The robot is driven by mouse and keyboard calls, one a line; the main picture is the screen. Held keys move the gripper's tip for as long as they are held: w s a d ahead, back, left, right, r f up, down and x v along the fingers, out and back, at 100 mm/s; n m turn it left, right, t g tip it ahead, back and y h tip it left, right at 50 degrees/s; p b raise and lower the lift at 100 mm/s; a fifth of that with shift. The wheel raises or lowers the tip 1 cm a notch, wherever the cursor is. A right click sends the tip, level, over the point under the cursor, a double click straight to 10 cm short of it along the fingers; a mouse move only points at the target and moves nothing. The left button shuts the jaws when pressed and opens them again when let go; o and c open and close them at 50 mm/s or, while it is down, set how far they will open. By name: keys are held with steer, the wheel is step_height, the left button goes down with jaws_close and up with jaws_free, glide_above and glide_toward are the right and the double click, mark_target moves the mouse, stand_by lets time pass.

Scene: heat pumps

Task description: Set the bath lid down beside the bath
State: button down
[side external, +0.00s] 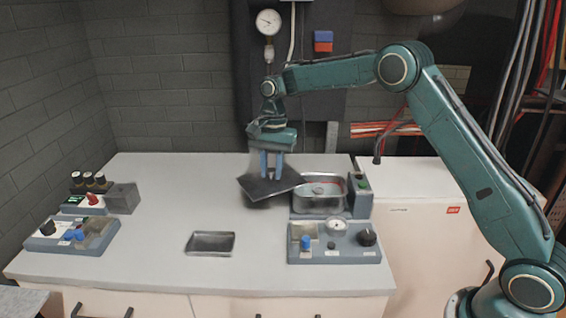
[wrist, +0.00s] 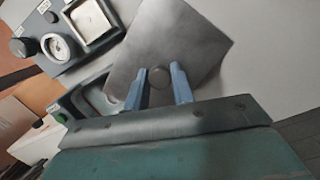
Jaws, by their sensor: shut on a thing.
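The bath lid (side external: 261,189) is a dark grey square plate, held tilted above the table just left of the bath in the side view. In the wrist view the lid (wrist: 190,45) fills the upper middle, with a round knob (wrist: 159,77) between the blue fingers. My gripper (side external: 271,174) is shut on the lid's knob; its fingers also show in the wrist view (wrist: 158,88). The bath (side external: 320,205) is an open metal basin in a grey-blue housing at the right of the table. The lid's near corner hides part of the table, and I cannot tell its exact height.
A control panel with a gauge and knobs (side external: 334,245) stands in front of the bath. A shallow metal tray (side external: 211,243) lies at the front middle. Small devices (side external: 72,235) stand at the left. The table (side external: 170,200) is clear between them.

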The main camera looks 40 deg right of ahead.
mark_target(260, 174)
steer(key=w+m, duration=0.1)
steer(key=w+f+m, duration=0.1)
steer(key=w+a+m, duration=0.1)
steer(key=m, duration=0.1)
steer(key=shift+w+f, duration=0.35)
steer(key=shift+w, duration=0.05)
steer(key=shift+f+m+t, duration=0.2)
steer(key=shift+m+t, duration=0.1)
steer(key=shift+w+d+f+m, duration=0.1)
steer(key=shift+d+f+m, duration=0.1)
steer(key=shift+f+m, duration=0.65)
steer(key=shift+f, duration=0.15)
steer(key=shift+f, duration=1.75)
steer(key=shift+f, duration=1.2)
steer(key=c, duration=1.1)
jaws_free()
